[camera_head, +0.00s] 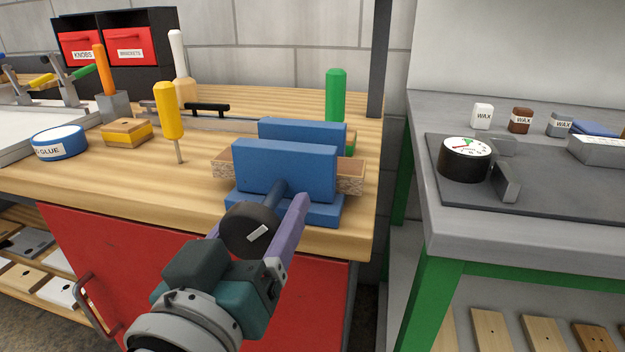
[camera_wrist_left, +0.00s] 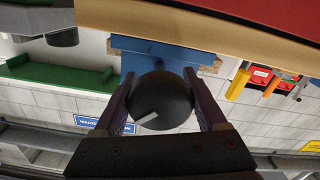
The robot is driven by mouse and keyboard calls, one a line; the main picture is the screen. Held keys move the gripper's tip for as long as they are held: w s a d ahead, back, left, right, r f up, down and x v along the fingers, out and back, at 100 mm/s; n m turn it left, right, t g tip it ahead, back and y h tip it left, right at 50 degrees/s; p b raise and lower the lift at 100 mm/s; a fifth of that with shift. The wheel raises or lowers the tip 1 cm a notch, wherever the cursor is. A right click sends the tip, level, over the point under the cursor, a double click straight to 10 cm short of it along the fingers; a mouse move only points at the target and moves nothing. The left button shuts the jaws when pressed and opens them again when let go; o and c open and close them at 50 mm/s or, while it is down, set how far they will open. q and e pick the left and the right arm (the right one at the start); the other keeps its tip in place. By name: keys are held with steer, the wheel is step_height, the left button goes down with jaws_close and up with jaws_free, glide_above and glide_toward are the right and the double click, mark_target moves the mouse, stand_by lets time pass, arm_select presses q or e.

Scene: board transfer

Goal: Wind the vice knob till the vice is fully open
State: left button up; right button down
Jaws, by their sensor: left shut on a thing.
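The blue vice (camera_head: 285,168) stands at the front right corner of the wooden bench. A wooden board (camera_head: 350,178) sits between its two blue jaws and sticks out at both sides. The round black vice knob (camera_head: 240,231), with a pale mark on its face, is at the front end of the vice's screw. My left gripper (camera_head: 262,228) is shut on the knob. In the left wrist view the knob (camera_wrist_left: 160,100) is between the two purple fingers, one at each side, with the vice (camera_wrist_left: 152,52) beyond it. My right gripper is not in view.
A yellow-handled tool (camera_head: 168,112) stands left of the vice, and a green handle (camera_head: 335,95) is behind it. A glue tin (camera_head: 60,142) is at the left. A grey table (camera_head: 470,222) with a dial gauge (camera_head: 465,158) stands right, across a gap.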

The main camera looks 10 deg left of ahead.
arm_select(q)
steer(key=n, duration=0.4)
steer(key=shift+n+p, duration=0.3)
steer(key=shift+p, duration=0.05)
steer(key=n, duration=0.4)
steer(key=shift+d, duration=0.1)
steer(key=shift+n, duration=0.3)
steer(key=o, duration=1.3)
steer(key=shift+r, duration=0.1)
steer(key=s, duration=1)
steer(key=shift+p, duration=0.3)
